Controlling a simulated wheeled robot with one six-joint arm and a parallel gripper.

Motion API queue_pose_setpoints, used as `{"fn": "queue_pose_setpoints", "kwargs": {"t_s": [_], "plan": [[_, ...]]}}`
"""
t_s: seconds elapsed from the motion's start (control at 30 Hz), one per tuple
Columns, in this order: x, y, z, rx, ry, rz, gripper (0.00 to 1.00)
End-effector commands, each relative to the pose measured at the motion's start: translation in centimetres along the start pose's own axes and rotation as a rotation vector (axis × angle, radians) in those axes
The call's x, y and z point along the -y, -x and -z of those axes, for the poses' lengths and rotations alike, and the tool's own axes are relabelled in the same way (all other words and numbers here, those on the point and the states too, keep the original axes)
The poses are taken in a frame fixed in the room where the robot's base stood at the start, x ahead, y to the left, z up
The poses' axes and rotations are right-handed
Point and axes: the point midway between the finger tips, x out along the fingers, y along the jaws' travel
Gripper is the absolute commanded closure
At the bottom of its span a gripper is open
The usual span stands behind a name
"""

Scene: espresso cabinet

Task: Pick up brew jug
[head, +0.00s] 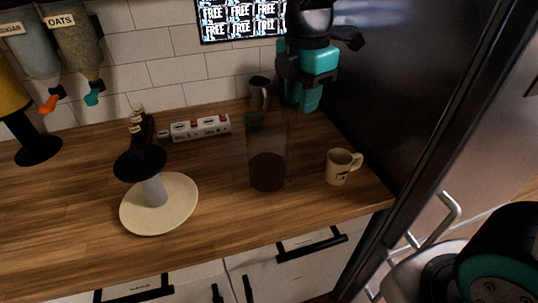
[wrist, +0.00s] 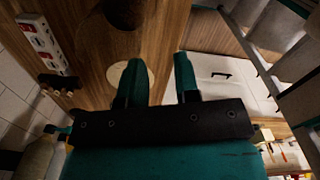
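In the head view the brew jug (head: 267,172) stands upright on the wooden counter. It is clear, with dark brown contents in its lower part and a small green patch near its top. My gripper (head: 304,106), teal and black, is in the air up and right of the jug in the picture, apart from it and pointing down. In the wrist view its two teal fingers (wrist: 158,62) are spread with nothing between them. A dark round shape at that view's top edge may be the jug; it is cut off.
A cream mug (head: 337,168) stands right of the jug. A round pale plate (head: 180,205) bearing a black-topped stand lies left. A power strip (head: 200,127) and a dark mug (head: 259,93) are behind. Dispensers (head: 78,45) hang at left. A tall dark panel (head: 400,80) bounds the right side.

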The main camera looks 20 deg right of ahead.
Motion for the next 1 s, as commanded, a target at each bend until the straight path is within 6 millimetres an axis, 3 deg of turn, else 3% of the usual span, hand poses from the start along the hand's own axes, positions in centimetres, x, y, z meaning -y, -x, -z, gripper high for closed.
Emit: {"fn": "queue_pose_setpoints", "kwargs": {"t_s": [0.3,0.57,0.83,1.0], "plan": [[0.1,-6.7,0.0,-0.001,-0.001,0.004,0.71],[0.1,-8.8,0.0,-0.001,-0.001,0.003,0.71],[0.0,-12.6,0.1,-0.001,-0.001,0.004,0.71],[0.0,-13.5,0.1,-0.001,-0.001,0.000,0.71]]}}
